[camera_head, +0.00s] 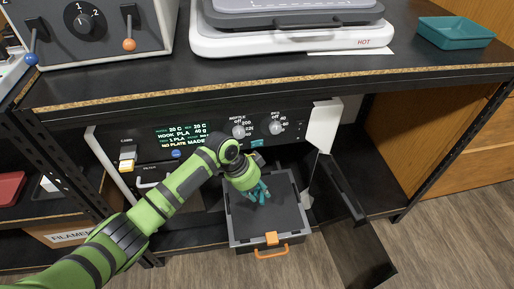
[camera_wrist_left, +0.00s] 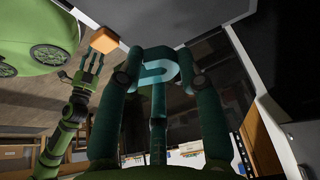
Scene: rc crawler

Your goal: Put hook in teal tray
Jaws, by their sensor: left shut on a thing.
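The teal tray (camera_head: 455,33) sits on the black worktop at the far right in the head view and looks empty. My left gripper (camera_head: 261,193) is low over the grey pull-out tray of the printer, far below and left of the teal tray. In the left wrist view, the fingers of this gripper (camera_wrist_left: 158,75) are closed around a pale teal curved hook (camera_wrist_left: 165,65). Part of the hook is hidden by the fingers.
The pull-out tray (camera_head: 237,228) has an orange handle (camera_head: 271,239). A dark open door (camera_head: 350,225) stands right of it. The worktop edge (camera_head: 330,71) overhangs the printer panel. A white scale-like machine marked HOT (camera_head: 300,40) stands left of the teal tray.

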